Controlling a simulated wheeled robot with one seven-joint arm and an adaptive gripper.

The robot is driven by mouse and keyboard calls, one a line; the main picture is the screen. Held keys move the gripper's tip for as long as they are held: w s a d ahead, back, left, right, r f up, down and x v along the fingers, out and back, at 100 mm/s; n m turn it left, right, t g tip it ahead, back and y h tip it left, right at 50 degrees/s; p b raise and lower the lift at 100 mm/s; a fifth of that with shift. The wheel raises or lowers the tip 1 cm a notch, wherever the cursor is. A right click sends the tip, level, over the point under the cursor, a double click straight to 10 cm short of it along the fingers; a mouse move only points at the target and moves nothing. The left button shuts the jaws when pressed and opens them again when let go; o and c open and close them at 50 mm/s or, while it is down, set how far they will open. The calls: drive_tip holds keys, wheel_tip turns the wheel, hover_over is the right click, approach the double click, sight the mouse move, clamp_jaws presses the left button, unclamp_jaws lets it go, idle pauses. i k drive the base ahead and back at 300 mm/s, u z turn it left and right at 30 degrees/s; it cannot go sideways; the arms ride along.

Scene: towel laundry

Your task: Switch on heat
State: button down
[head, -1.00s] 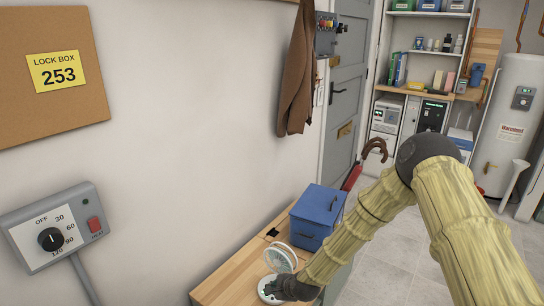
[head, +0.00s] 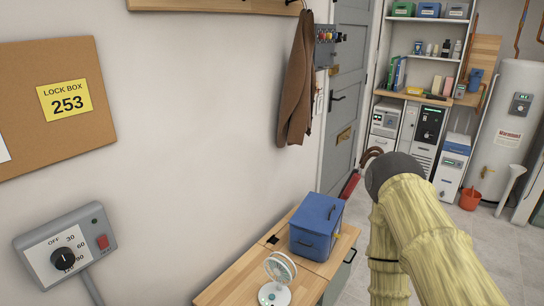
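A grey control box (head: 46,231) is fixed to the wall at the lower left of the head view. Its white dial plate reads OFF, 30, 60 and further numbers, with a round black knob (head: 63,258) on it. A red switch (head: 102,242) sits at the right of the plate, with a label under it too small to read now. A small green spot (head: 94,221) shows above the switch. My arm, in a pale yellow sleeve, bends at a dark elbow right of centre, and its forearm runs down out of view. My gripper is not in view.
A wooden bench (head: 232,288) along the wall holds a small white fan (head: 281,268) and a blue lidded box (head: 316,222). A brown coat (head: 297,85) hangs above. Shelves, appliances and a white tank (head: 507,110) stand at the back. The wall between control box and bench is clear.

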sight(103, 243)
drive_tip(key=u, duration=0.75)
drive_tip(key=k, duration=0.1)
drive_tip(key=u, duration=0.55)
